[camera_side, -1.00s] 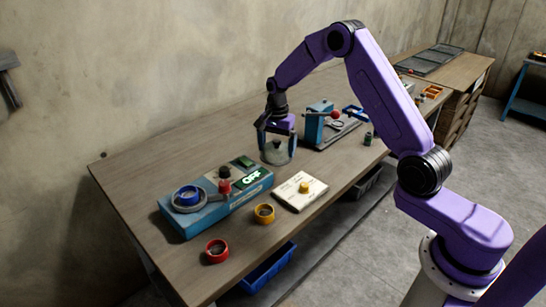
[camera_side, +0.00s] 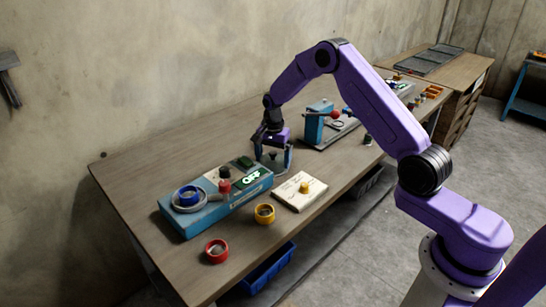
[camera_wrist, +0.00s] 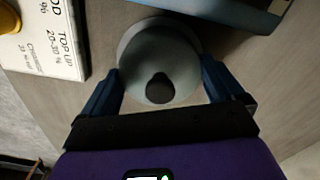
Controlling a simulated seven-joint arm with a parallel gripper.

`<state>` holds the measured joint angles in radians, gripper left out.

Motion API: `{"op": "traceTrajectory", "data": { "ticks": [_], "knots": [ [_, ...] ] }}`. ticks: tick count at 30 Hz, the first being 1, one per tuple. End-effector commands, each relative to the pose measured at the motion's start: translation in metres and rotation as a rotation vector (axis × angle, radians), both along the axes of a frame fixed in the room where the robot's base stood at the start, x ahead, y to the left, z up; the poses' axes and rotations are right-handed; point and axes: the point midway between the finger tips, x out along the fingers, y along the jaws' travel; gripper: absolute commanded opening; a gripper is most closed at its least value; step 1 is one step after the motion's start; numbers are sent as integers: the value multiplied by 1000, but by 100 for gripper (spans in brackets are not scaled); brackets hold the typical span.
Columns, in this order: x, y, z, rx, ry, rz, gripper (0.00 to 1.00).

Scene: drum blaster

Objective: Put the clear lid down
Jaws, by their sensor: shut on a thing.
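The clear lid (camera_wrist: 158,62) is a greyish, see-through dome with a dark knob and a round rim. In the wrist view it sits between the two blue fingers of my gripper (camera_wrist: 161,80). In the side view my gripper (camera_side: 273,160) points down, shut on the lid, low over the wooden bench (camera_side: 150,165). The lid is mostly hidden there by the fingers. I cannot tell whether its rim touches the bench top.
The blue machine (camera_side: 215,204) with a green OFF sign stands close, to the left of my gripper. A white card block (camera_side: 300,194) with a yellow knob lies in front. Red (camera_side: 216,250) and yellow (camera_side: 264,213) rings lie nearby. A blue press (camera_side: 313,128) stands behind right.

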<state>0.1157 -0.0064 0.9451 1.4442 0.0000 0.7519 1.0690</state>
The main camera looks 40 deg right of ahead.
Motion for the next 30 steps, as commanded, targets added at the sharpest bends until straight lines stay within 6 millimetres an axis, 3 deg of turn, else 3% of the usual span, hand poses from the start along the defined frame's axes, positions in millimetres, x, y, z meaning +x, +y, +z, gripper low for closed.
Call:
{"op": "traceTrajectory", "data": {
  "ticks": [11,30],
  "knots": [
    [0,0,5,0,-1,0,100],
    [1,0,111,0,-2,0,100]
  ]
}}
